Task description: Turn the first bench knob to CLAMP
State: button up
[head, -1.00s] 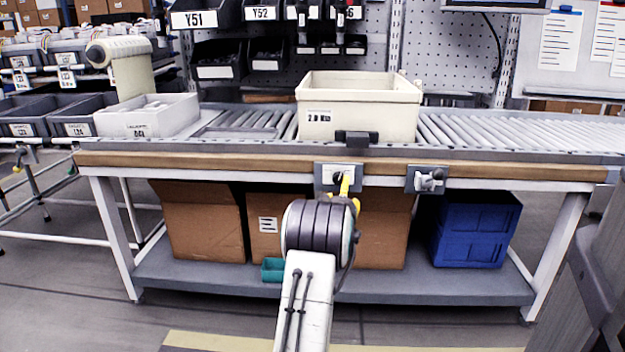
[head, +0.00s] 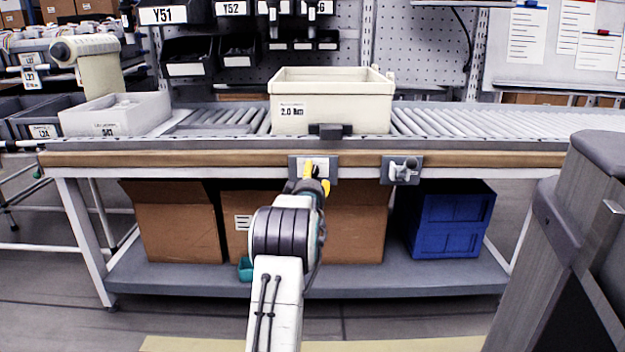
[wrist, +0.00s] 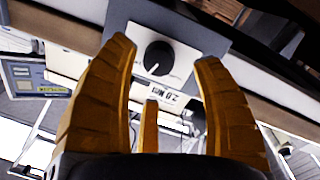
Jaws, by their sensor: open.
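The first bench knob, on the left along the bench front, is a round black dial (wrist: 158,58) with a short white mark near its lower-left rim in the wrist view. It sits on a pale plate in a grey bracket (head: 331,168). In the head view my gripper hides most of it. My gripper (wrist: 164,50) is open; its yellow fingers stand either side of the dial in the picture, with no contact visible. In the head view my gripper (head: 316,178) is in front of the bracket. I cannot read any CLAMP lettering.
A second knob bracket (head: 402,169) is to the right on the bench edge (head: 480,160). A cream tote (head: 350,105) stands on the rollers above. Cardboard boxes (head: 178,225) and a blue crate (head: 452,225) are on the lower shelf. A grey post-like structure (head: 575,250) fills the right foreground.

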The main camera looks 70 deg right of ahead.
aim_at(313, 171)
jog(key=shift+b+x, duration=0.3)
jog(key=shift+x, duration=1.6)
jog(key=shift+c, duration=0.3)
jog(key=shift+r, duration=0.1)
jog(key=c, duration=1.1)
jog(key=shift+c, duration=0.2)
jog(key=shift+n, duration=0.3)
jog(key=shift+w+n, duration=0.15)
jog(key=shift+n, duration=2.25)
